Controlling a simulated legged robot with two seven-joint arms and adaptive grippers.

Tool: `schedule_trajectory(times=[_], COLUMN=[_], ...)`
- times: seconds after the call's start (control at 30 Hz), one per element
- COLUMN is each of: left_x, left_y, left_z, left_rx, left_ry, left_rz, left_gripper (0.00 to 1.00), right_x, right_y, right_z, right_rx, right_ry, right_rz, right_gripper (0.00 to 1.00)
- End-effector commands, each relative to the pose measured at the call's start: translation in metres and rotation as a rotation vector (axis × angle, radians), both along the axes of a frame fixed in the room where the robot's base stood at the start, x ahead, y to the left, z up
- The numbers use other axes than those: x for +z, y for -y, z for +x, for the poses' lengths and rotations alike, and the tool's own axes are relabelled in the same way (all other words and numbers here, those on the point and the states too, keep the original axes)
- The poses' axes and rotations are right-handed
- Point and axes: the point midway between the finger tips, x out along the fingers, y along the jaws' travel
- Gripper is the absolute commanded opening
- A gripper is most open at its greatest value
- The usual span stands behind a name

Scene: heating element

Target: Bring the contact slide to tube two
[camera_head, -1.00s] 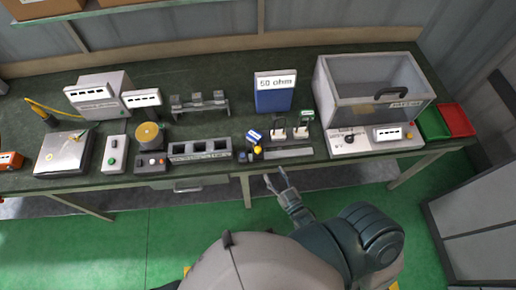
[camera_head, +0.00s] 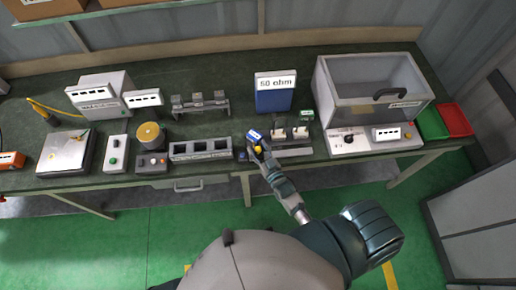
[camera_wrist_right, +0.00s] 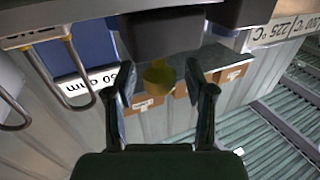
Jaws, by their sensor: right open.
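The contact slide shows as a small yellow knob (camera_head: 257,149) at the front of the bench, with a blue-and-white label (camera_head: 253,135) just behind it. My right gripper (camera_head: 259,145) is open and right at the knob, partly covering the slide. In the right wrist view, the yellow knob (camera_wrist_right: 158,76) lies between the two open fingers (camera_wrist_right: 160,85), against a dark block (camera_wrist_right: 160,35). I cannot tell whether either finger touches it. Two small stands with loops (camera_head: 279,132) are just to the right; I cannot tell which is tube two. My left gripper is out of view.
A blue 50 ohm box (camera_head: 274,98) stands behind the stands. A clear-windowed case (camera_head: 365,80) is at the right, with a control panel (camera_head: 350,141) in front. Open floor lies before the bench.

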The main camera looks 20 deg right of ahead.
Motion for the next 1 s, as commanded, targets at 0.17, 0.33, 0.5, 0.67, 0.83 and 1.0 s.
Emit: schedule_trajectory(times=[0.17,0.33,0.5,0.67,0.83,1.0], left_x=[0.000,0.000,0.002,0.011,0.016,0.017], left_y=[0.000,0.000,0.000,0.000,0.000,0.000], left_z=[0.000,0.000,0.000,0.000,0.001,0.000], left_rx=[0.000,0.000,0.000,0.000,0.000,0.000], left_ry=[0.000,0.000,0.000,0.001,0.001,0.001], left_rz=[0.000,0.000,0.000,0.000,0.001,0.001], left_gripper=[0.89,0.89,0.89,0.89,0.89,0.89], right_x=[0.000,0.000,0.000,0.002,0.001,0.001], right_y=[0.000,0.000,0.008,0.043,0.080,0.096], right_z=[0.000,0.000,-0.003,-0.013,-0.024,-0.028], right_rx=[0.000,0.000,0.000,0.000,0.000,0.000], right_ry=[0.000,0.000,-0.001,-0.002,-0.002,0.000], right_rz=[0.000,0.000,-0.003,-0.007,-0.005,-0.001], right_gripper=[0.14,0.00,0.00,0.00,0.00,0.00])
